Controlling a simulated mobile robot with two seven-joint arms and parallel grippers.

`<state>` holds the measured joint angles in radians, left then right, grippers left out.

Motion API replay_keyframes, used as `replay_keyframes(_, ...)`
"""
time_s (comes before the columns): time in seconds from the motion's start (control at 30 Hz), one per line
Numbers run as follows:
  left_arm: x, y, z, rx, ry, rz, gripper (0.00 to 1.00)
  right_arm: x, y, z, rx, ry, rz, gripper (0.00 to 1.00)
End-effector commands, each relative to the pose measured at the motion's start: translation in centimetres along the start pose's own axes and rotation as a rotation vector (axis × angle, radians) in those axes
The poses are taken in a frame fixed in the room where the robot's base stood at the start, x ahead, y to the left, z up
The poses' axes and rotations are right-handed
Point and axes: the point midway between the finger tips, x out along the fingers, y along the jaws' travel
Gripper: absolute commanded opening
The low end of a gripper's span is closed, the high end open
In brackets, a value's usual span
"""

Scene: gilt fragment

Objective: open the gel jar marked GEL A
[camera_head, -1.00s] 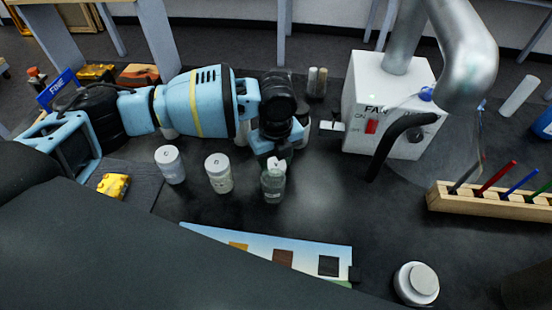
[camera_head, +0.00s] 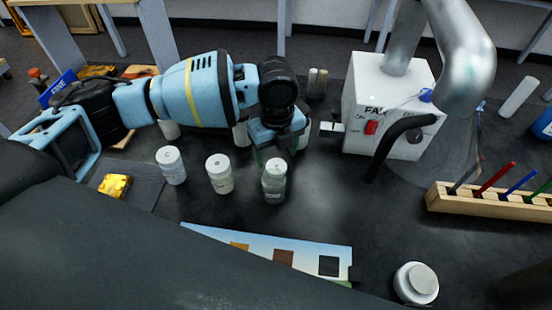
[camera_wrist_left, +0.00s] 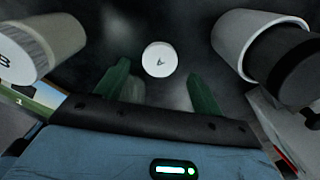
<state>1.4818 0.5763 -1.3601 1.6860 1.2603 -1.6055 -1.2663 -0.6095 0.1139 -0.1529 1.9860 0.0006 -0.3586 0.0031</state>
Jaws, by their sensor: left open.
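The jar marked A (camera_head: 274,187) is a small clear jar with a white lid, standing upright at the right end of the front row of jars in the head view. In the left wrist view its round white lid (camera_wrist_left: 160,60) shows a letter A from above, between the finger lines. My left gripper (camera_head: 274,157) is open, its green fingers apart around the far side of the lid; contact cannot be told. The fingers also show in the left wrist view (camera_wrist_left: 160,82), with nothing gripped between them. My right gripper is not in view.
Jars marked B (camera_head: 219,178) and C (camera_head: 171,170) stand to the left. More white containers stand behind my arm. A white box with a red switch (camera_head: 385,105) and black hose is at right. A pen rack (camera_head: 480,203) and white round device (camera_head: 416,284) lie farther right.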

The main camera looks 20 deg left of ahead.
Motion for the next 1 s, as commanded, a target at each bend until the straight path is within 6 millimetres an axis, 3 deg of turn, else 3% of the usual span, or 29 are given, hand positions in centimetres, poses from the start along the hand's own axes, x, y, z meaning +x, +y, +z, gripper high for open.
replay_keyframes(0.03, -1.4, -0.1, 0.1, 0.000, -0.003, -0.007, 0.68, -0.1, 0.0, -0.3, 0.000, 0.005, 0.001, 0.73)
replay_keyframes(0.2, -4.8, -0.1, 0.0, -0.001, -0.002, -0.005, 0.68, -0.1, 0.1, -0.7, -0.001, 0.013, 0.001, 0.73)
replay_keyframes(0.4, -7.5, -0.1, 0.0, -0.001, -0.001, -0.003, 0.68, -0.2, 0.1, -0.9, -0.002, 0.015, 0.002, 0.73)
replay_keyframes(0.6, -8.5, 0.0, 0.0, -0.001, 0.000, 0.000, 0.68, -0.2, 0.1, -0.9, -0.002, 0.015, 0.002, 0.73)
replay_keyframes(1.0, -8.5, 0.0, 0.0, 0.000, 0.000, 0.000, 0.68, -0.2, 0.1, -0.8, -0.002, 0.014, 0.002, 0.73)
